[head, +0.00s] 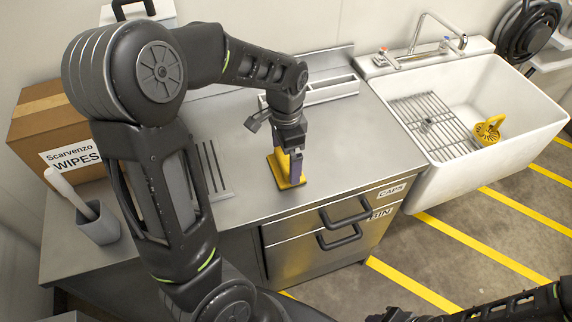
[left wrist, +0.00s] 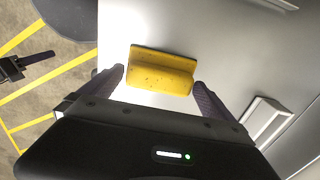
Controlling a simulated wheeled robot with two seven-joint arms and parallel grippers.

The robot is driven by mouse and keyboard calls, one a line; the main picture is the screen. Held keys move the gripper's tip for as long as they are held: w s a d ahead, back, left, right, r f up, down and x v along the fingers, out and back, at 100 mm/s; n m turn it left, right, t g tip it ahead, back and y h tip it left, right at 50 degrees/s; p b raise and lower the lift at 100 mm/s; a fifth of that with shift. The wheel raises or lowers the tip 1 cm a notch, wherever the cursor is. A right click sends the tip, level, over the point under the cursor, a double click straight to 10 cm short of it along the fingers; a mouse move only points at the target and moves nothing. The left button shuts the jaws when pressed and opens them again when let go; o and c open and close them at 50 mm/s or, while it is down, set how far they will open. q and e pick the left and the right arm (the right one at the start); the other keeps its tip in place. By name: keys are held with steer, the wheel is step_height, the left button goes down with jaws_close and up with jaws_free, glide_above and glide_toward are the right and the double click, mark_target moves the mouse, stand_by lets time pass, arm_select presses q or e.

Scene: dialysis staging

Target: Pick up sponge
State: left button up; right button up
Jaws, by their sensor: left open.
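The yellow sponge (head: 279,171) stands on the steel counter, partly hidden by my left gripper in the head view. In the left wrist view the sponge (left wrist: 163,65) is a yellow block with small dark pores. My left gripper (head: 290,168) points down over it. In the left wrist view the open fingers (left wrist: 160,78) stand on either side of the sponge's near part, with gaps visible at both sides. My right gripper (head: 392,316) is only partly in view at the bottom edge, well away from the sponge; its jaws are unclear.
The steel counter (head: 345,140) is clear right of the sponge. A white sink (head: 520,105) with a wire rack (head: 428,125) and yellow object (head: 489,130) stands right. A wipes box (head: 40,115) and grey cup (head: 98,225) are left. Drawer handles (head: 345,214) project in front.

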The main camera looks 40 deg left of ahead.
mark_target(286, 159)
arm_select(q)
steer(key=shift+c, duration=0.6)
steer(key=c, duration=0.9)
steer(key=shift+c, duration=0.2)
step_height(286, 159, up, 10)
stand_by(0.6)
